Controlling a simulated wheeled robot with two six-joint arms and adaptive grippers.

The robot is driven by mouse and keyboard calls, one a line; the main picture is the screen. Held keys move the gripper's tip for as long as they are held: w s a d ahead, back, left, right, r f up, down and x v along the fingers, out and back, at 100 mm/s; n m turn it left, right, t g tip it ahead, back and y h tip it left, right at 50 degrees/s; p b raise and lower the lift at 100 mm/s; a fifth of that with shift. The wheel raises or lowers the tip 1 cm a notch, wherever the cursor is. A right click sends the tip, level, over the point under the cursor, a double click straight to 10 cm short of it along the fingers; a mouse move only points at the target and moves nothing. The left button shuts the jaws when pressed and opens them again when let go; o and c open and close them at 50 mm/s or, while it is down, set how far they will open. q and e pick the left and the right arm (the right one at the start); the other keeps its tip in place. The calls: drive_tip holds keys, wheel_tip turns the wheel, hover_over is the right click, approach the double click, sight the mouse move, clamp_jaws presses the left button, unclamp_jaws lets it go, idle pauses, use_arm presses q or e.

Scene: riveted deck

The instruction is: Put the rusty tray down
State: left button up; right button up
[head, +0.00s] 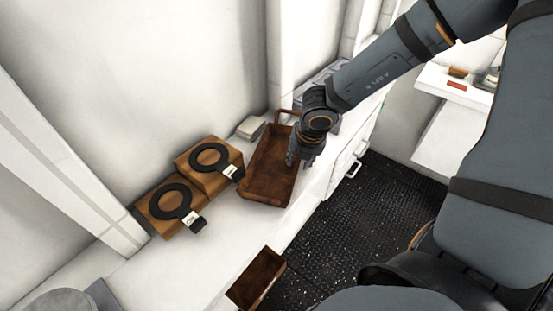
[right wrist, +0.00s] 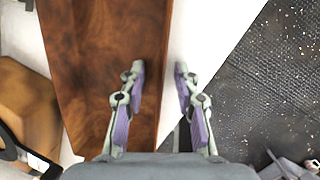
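The rusty tray (head: 259,184) is a long, brown, low-walled tray with a loop handle at its far end. It appears to rest on the white counter beside the wall. My right gripper (head: 301,161) is at the tray's right long side. In the right wrist view its fingers (right wrist: 160,72) are apart, one over the tray's inside (right wrist: 100,60) and one over the white counter, with the tray's side wall between them. I see no clear squeeze on the wall. My left gripper is not in view.
Two wooden blocks with black rings (head: 209,158) (head: 170,208) stand left of the tray. A smaller rusty box (head: 256,280) is at the counter's front edge. A pale grey block (head: 251,128) sits behind the tray. White counter (head: 215,262) is bare in front. Dark floor (head: 350,230) lies right.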

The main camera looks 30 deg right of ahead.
drive_tip(key=shift+s+r, duration=0.1)
drive_tip(key=shift+s, duration=0.05)
drive_tip(key=shift+c, duration=1)
clamp_jaws()
